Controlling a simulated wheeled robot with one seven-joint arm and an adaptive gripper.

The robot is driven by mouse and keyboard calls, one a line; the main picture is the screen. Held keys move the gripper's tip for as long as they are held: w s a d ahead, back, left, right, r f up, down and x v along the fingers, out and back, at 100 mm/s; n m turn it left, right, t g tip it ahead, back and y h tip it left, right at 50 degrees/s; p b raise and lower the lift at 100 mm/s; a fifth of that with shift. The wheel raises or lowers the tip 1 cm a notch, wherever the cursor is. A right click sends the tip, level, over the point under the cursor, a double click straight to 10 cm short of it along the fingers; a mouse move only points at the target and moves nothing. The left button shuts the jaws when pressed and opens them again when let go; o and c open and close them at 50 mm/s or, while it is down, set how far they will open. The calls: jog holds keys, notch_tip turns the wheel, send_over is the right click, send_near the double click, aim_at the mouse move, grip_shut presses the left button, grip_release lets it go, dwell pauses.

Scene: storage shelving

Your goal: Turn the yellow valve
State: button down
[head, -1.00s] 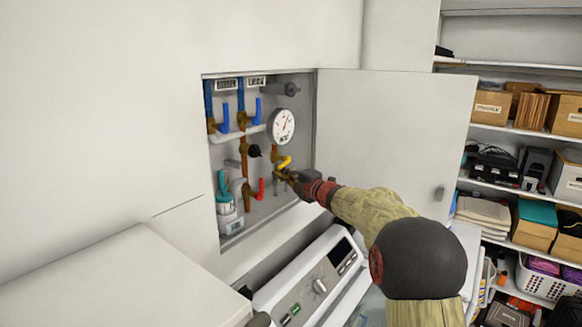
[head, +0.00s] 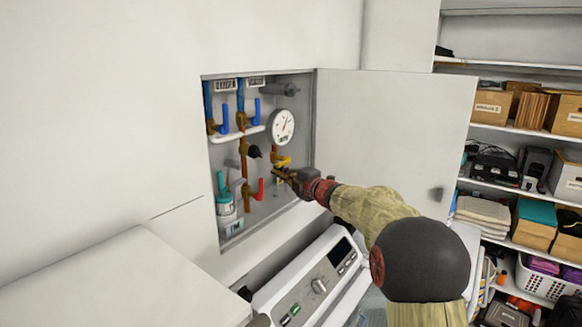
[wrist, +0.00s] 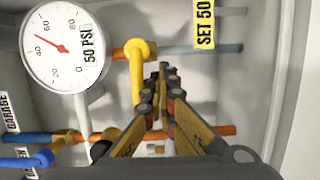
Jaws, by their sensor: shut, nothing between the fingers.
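The yellow valve (head: 283,161) sits on a copper pipe inside the open wall cabinet, below the round gauge. In the wrist view the yellow valve handle (wrist: 138,75) is a bent lever, just left of my fingertips. My gripper (head: 278,172) reaches into the cabinet from the right, just below the valve. In the wrist view my gripper (wrist: 165,72) is shut, with its tips close together and nothing between them. The fingertips are very close beside the handle; I cannot tell whether they touch it.
The gauge (head: 281,127) is above the valve. A red lever (head: 260,189), a black knob (head: 254,151) and blue levers (head: 257,110) are to the left. A white appliance (head: 315,280) is below.

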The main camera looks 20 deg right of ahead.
jog(key=r, duration=0.2)
jog(key=shift+a+r, duration=0.2)
jog(key=shift+r, duration=0.1)
jog(key=shift+s+d, duration=0.1)
jog(key=shift+s+d+f+b, duration=0.2)
jog(key=shift+s+f+b, duration=0.05)
jog(key=shift+s+b, duration=0.1)
jog(key=s+d+f+b, duration=0.2)
jog(key=s+d, duration=0.3)
jog(key=s, duration=0.2)
jog(key=shift+s, duration=0.4)
jog(key=shift+f, duration=0.15)
